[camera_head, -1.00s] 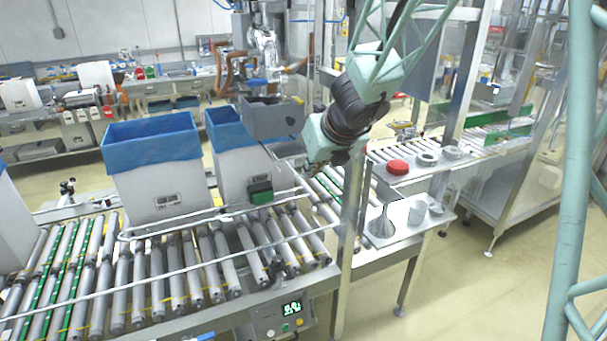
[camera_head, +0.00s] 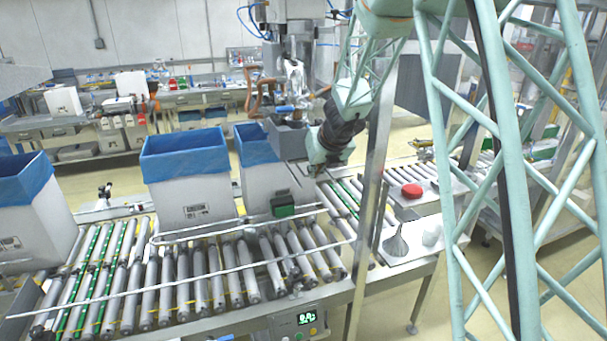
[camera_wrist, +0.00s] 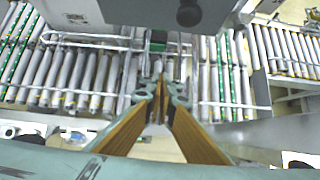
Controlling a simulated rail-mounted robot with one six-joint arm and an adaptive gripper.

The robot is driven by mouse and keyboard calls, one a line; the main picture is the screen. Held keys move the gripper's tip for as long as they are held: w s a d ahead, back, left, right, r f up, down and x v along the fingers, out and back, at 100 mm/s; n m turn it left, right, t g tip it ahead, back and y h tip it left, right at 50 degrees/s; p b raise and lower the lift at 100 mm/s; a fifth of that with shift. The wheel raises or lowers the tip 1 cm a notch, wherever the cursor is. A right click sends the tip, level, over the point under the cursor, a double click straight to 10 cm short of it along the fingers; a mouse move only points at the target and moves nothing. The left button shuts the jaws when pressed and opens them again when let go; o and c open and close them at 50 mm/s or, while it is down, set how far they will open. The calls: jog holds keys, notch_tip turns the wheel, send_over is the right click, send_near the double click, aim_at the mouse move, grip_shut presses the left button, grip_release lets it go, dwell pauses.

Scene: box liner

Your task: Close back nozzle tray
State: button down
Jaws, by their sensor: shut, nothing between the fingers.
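My gripper (camera_wrist: 158,72) is shut and empty; its brown-padded fingers meet in the wrist view. In the head view my gripper (camera_head: 318,170) is beside a grey box-shaped machine part (camera_head: 289,142) above the conveyor. This grey part (camera_wrist: 135,10) also fills the top of the wrist view, with a dark knob (camera_wrist: 189,12) on it, close to the fingertips; contact cannot be told. A plate with a metal funnel and a cup (camera_head: 398,258) stands at the right, and a plate with a red round piece (camera_head: 412,190) lies behind it. I cannot tell which part is the back nozzle tray.
White boxes with blue liners (camera_head: 185,155) stand on the roller conveyor (camera_head: 200,280). A white guard rail (camera_head: 240,232) runs above the rollers. A steel post (camera_head: 371,195) stands right of my gripper. A green-and-black box (camera_head: 283,206) is on the rail.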

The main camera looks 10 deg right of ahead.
jog(key=shift+w, duration=0.35)
jog(key=shift+s, duration=0.2)
jog(key=s+f+p+v, duration=0.1)
jog(key=p+v, duration=0.2)
jog(key=v, duration=1)
jog(key=shift+s+f, duration=0.2)
jog(key=shift+s, duration=0.15)
dwell(0.6)
